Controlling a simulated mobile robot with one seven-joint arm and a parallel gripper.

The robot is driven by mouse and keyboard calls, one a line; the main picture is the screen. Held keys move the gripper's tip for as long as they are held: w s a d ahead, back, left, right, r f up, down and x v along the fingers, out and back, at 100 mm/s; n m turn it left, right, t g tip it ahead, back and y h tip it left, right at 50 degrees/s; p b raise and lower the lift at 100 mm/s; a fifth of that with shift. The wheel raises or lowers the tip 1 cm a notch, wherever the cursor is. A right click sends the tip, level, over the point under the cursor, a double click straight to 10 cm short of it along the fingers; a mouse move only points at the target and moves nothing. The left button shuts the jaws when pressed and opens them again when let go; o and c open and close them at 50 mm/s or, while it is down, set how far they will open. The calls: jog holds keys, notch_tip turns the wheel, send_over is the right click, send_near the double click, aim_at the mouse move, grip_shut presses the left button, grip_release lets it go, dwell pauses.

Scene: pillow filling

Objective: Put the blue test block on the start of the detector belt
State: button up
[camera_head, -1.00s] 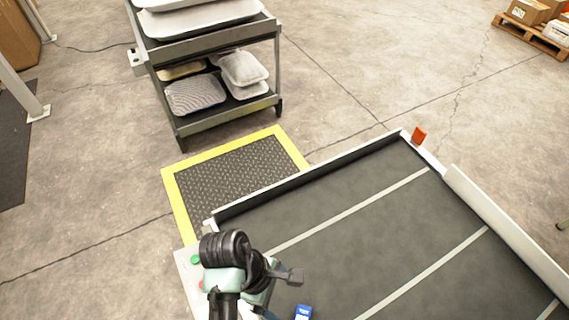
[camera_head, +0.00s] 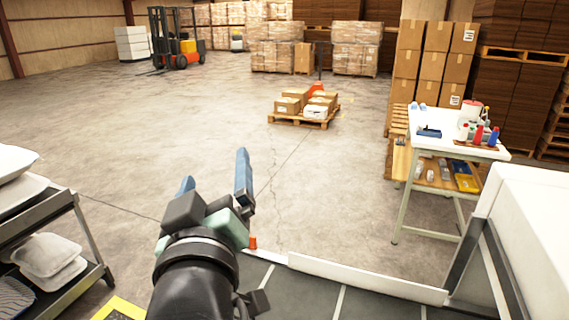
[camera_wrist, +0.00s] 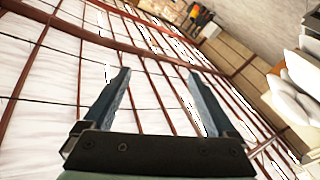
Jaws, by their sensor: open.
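My gripper (camera_head: 214,170) is raised in the lower middle of the head view, its two blue fingers spread apart. In the wrist view, the gripper (camera_wrist: 160,75) is open with nothing between its fingers. The dark belt (camera_head: 310,300) with pale lines shows at the bottom of the head view, partly behind my arm. A white machine housing (camera_head: 535,215) stands over the belt at the right. I cannot see the blue test block in either current view.
A white-topped table (camera_head: 465,148) with bottles stands beyond the belt. A dark cart (camera_head: 60,235) with pillows is at the left. A pallet of boxes (camera_head: 303,121) stands on the open floor. The wrist camera faces the wall and roof.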

jog(key=s+d+r+m+t, duration=0.2)
jog(key=s+d+r+t, duration=0.1)
jog(key=r, duration=0.4)
jog(key=s+d+r+m+t+h, duration=0.1)
jog(key=s+d+r+m+t, duration=0.1)
jog(key=s+r, duration=0.3)
jog(key=s+d+r+m+t+h, duration=0.1)
jog(key=s+d+r+m+t, duration=0.1)
jog(key=r, duration=0.7)
jog(key=shift+s+d+r+m+t, duration=0.4)
jog(key=shift+s+d+t, duration=0.5)
jog(key=shift+s+d, duration=0.25)
jog(key=shift+w+f, duration=0.1)
